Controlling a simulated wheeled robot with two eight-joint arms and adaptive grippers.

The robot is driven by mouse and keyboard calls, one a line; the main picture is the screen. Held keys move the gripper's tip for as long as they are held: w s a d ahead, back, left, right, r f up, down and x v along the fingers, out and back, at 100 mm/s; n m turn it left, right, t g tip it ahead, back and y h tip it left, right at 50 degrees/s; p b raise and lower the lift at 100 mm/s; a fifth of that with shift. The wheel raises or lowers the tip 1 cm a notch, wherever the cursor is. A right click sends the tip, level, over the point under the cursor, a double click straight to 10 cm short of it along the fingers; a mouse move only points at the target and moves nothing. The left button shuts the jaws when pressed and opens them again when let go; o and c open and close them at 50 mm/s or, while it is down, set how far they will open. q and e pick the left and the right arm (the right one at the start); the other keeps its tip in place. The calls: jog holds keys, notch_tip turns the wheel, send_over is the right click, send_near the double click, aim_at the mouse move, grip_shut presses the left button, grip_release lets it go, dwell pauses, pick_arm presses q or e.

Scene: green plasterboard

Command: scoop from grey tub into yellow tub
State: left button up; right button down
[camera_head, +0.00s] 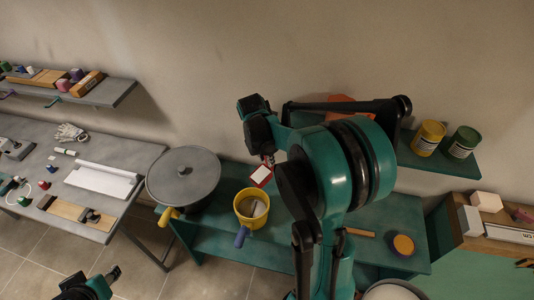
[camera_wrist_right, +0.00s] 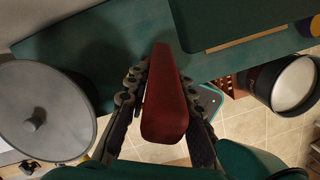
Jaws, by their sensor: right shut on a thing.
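The yellow tub (camera_head: 240,214) stands on the green bench, with something pale grey inside and a blue handle (camera_head: 242,237) at its front. A round grey vessel (camera_head: 183,178) with a knobbed, lid-like top is left of it; it also shows in the wrist view (camera_wrist_right: 42,105). A dark container with a pale top (camera_wrist_right: 292,84) is at right in the wrist view; I cannot tell which is the grey tub. My right gripper (camera_head: 268,161) is shut on a red handle (camera_wrist_right: 168,100), above and beyond the yellow tub. My left gripper (camera_head: 112,273) is low at left, its opening unclear.
The green bench (camera_head: 385,215) carries a round yellow-and-blue item (camera_head: 403,245). A wall shelf holds a yellow can (camera_head: 428,138) and a green can (camera_head: 464,142). A grey table (camera_head: 125,155) with tools stands left. My right arm hides part of the bench.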

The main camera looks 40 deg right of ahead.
aim_at(257, 178)
jog(key=a+f+h+b, duration=0.1)
jog(key=f+b, duration=0.1)
jog(key=a+f+h+b, duration=0.1)
jog(key=f+b, duration=0.1)
jog(key=f+h+b, duration=0.1)
jog(key=f+b, duration=0.1)
jog(key=f, duration=0.1)
jog(key=shift+s+a+t+h+b, duration=0.25)
jog(key=shift+a+t+h+b, duration=0.05)
jog(key=shift+a, duration=0.1)
jog(key=shift+d+r+p, duration=0.1)
jog(key=shift+r+p, duration=0.25)
jog(key=shift+f, duration=0.1)
jog(key=shift+f+b, duration=0.25)
jog(key=shift+b, duration=0.1)
jog(key=shift+s+a+r+t+h+b, duration=0.1)
jog(key=shift+a+r+t+h+b, duration=0.05)
jog(key=shift+a+h+b, duration=0.55)
jog(key=shift+s+a+r+t+h+b, duration=0.1)
jog(key=shift+a+r+t+h+b, duration=0.05)
jog(key=shift+a+h+b, duration=0.5)
jog(key=shift+r+h, duration=0.15)
jog(key=shift+h, duration=0.1)
